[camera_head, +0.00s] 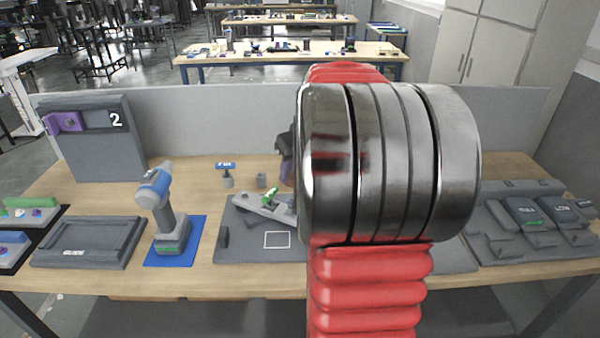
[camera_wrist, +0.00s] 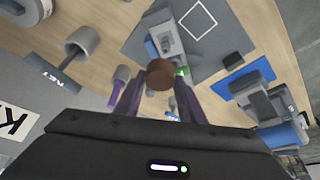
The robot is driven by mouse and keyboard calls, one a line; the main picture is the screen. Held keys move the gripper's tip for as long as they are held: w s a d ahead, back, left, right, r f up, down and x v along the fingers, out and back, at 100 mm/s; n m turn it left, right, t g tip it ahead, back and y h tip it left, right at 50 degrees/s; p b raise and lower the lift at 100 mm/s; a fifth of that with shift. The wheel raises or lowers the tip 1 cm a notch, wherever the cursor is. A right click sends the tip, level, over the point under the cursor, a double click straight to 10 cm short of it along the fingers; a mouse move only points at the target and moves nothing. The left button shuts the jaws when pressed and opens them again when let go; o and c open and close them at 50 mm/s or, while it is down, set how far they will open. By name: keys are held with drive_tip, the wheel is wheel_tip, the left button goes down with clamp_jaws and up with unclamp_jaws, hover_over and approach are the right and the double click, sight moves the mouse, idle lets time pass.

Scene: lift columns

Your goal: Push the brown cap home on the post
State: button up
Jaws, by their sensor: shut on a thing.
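The brown cap (camera_wrist: 160,73) is between the fingertips of my gripper (camera_wrist: 158,85) in the wrist view. The two dark fingers are shut on it. Several small grey cylinders stand on the bench; I cannot tell which is the post. In the wrist view a grey cylinder (camera_wrist: 122,73) lies left of the cap in the picture. The cap's height above the bench is unclear.
A grey fixture with a green part (camera_head: 268,200) lies on a grey mat (camera_head: 235,245). A blue-topped grey piece (camera_head: 227,176) stands behind it. A drill (camera_head: 165,205) stands on a blue mat at the left. Grey trays fill the bench's right side. A low panel (camera_head: 210,120) closes the back.

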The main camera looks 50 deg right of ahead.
drive_tip(key=shift+a+n+y, duration=0.2)
drive_tip(key=shift+n+y, duration=0.2)
drive_tip(key=shift+n, duration=0.7)
drive_tip(key=shift+f, duration=0.1)
hover_over(291, 199)
drive_tip(key=shift+s+f, duration=0.25)
drive_tip(key=shift+f, duration=1)
drive_tip(key=shift+s+f, duration=0.2)
drive_tip(key=shift+f, duration=1.05)
drive_tip(key=shift+f, duration=1.3)
drive_tip(key=shift+s+a+f, duration=0.1)
drive_tip(key=shift+f, duration=0.2)
idle(0.7)
drive_tip(key=o, duration=1.6)
drive_tip(key=shift+r, duration=0.1)
drive_tip(key=shift+r, duration=0.65)
